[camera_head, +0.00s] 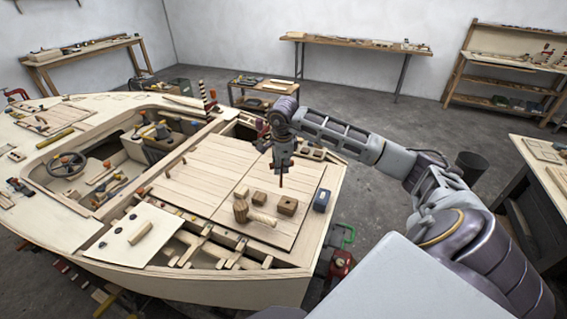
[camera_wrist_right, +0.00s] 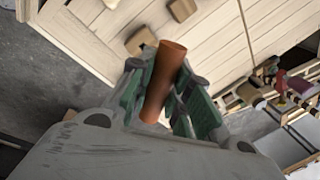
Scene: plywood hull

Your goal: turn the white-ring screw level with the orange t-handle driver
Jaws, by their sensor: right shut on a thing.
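My right gripper (camera_head: 281,164) hangs above the plywood hull's planked deck (camera_head: 205,180), fingers pointing down. In the right wrist view its green fingers (camera_wrist_right: 165,100) are shut on the orange t-handle driver (camera_wrist_right: 163,80), whose orange-brown cylindrical handle shows between them. A small reddish part of the driver (camera_head: 281,180) shows below the fingers in the head view. It looks apart from the deck, though the gap is hard to judge. I cannot make out the white-ring screw in either view. My left gripper is not in view.
Open framed bays (camera_head: 200,246) lie along the hull's near edge. A red-and-white striped post (camera_head: 207,98) stands beyond the deck.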

